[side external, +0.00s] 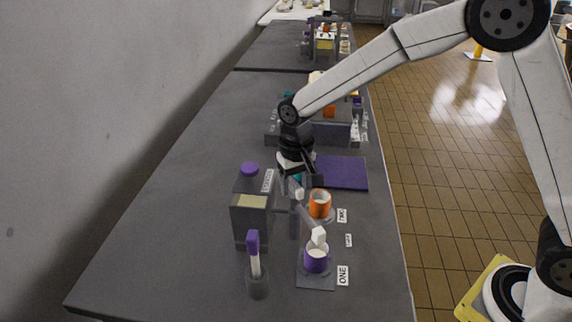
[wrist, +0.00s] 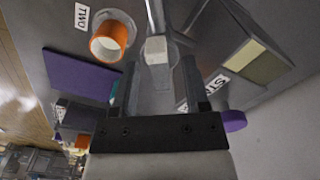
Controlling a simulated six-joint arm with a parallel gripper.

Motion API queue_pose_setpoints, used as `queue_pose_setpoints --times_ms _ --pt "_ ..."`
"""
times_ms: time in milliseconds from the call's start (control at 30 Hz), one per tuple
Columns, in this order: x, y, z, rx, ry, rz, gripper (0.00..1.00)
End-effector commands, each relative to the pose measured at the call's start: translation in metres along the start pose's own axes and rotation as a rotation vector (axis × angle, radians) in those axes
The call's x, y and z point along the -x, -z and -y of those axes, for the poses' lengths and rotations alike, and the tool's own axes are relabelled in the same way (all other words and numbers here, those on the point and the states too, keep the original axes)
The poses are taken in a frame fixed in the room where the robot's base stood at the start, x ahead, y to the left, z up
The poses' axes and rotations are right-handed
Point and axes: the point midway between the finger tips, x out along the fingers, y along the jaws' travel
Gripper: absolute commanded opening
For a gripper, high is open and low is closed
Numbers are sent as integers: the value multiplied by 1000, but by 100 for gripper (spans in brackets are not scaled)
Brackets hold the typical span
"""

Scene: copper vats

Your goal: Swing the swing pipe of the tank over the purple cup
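The tank (side external: 250,222) is a dark grey box with a pale window, standing left of the cups. The grey swing pipe (side external: 307,217) runs towards the viewer beside it, with a white end (side external: 319,236) that shows above the purple cup (side external: 316,260) at label ONE. The orange cup (side external: 320,205) stands behind, at label TWO. My gripper (side external: 298,186) is low near the pipe's far end. In the wrist view my gripper (wrist: 160,70) is open, with a white block (wrist: 156,50) on the pipe between its fingertips and gaps on both sides. The purple cup is outside the wrist view.
A purple-handled tool (side external: 254,252) stands in a small round holder at the front. A purple mat (side external: 341,172) lies behind the orange cup. A grey rack (side external: 330,132) stands farther back. The table left of the tank is clear.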

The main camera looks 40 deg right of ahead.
Motion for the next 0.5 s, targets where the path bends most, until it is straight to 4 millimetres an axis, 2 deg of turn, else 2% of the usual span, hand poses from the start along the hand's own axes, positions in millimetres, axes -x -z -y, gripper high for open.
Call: queue_pose_setpoints --times_ms 267,500 --pt "8 0 0 1 0 0 59" --pt "34 0 0 1 1 -2 59"
